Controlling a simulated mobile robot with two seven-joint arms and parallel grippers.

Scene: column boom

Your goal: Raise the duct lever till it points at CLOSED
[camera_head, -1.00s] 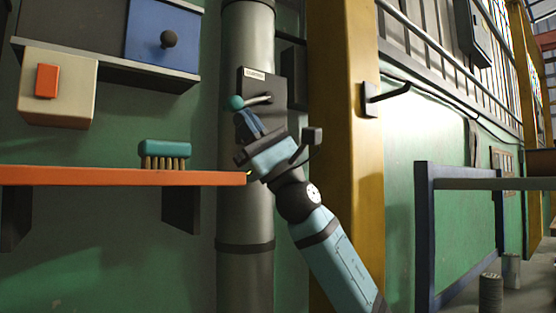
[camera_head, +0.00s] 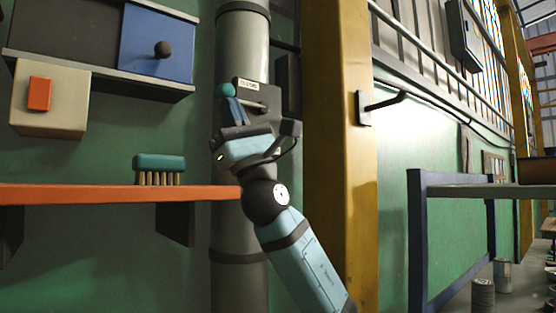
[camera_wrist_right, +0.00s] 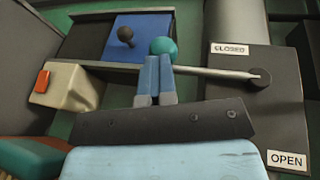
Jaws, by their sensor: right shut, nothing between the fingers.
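The duct lever is a metal rod (camera_wrist_right: 215,72) with a teal ball knob (camera_head: 226,90), pivoting on a dark plate (camera_wrist_right: 275,115) on the grey duct (camera_head: 240,45). The plate has a CLOSED label (camera_wrist_right: 230,48) at its top and an OPEN label (camera_wrist_right: 287,160) at its bottom. The rod points left and somewhat up from its pivot, with the knob (camera_wrist_right: 163,47) near the CLOSED label's height. My right gripper (camera_head: 233,108) is shut and empty, its blue fingertips (camera_wrist_right: 158,62) just under the knob, seemingly touching it. My left gripper is out of view.
An orange shelf (camera_head: 100,194) with a teal brush (camera_head: 160,168) is left of my right arm. A cream box with an orange button (camera_head: 39,94) and a blue panel (camera_head: 150,42) hang above. A yellow column (camera_head: 335,150) stands close on the right.

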